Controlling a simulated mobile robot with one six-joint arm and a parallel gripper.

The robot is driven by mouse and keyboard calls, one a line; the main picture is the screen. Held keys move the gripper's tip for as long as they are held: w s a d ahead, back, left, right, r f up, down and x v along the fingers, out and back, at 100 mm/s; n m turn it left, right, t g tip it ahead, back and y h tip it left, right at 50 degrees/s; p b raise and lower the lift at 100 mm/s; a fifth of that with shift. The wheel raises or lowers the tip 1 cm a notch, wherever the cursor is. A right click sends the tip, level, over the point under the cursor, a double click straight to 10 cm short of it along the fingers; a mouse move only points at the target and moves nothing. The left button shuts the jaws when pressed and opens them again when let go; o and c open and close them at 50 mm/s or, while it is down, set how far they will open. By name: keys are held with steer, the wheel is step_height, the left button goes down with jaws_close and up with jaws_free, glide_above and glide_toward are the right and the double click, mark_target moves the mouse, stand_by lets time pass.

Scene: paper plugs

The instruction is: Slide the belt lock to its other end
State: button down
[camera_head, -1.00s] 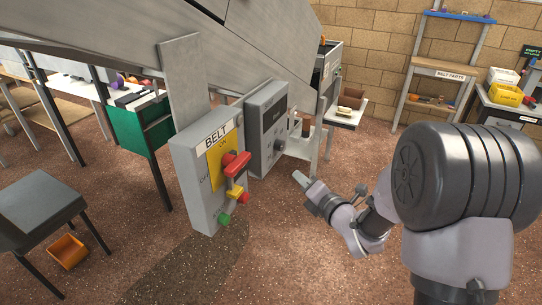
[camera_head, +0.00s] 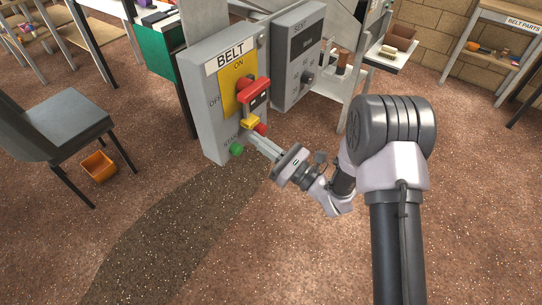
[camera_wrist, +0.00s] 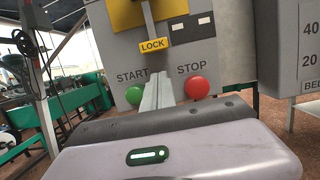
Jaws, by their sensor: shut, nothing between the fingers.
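The belt lock is a small yellow slider (camera_head: 250,122) low on the front of the grey BELT box (camera_head: 209,116), below the red handle (camera_head: 254,89). In the wrist view the yellow slider (camera_wrist: 153,44) reads LOCK and sits at the left, beside a grey strip (camera_wrist: 190,28) with dark and white marks. My gripper (camera_head: 253,139) is shut and empty, with its fingertips just below the slider. In the wrist view my gripper's tips (camera_wrist: 158,76) point up between the START and STOP buttons, a little under the slider. I cannot tell whether they touch the box.
The green START button (camera_wrist: 134,95) and red STOP button (camera_wrist: 197,88) flank my fingers closely. A second grey box with a dial (camera_head: 297,57) stands right of the BELT box. Floor in front is clear.

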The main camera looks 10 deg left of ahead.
mark_target(255, 122)
step_height(255, 122, up, 2)
steer(key=shift+d+r, duration=0.15)
steer(key=shift+r, duration=0.1)
steer(key=shift+r, duration=1.6)
steer(key=shift+w, duration=0.1)
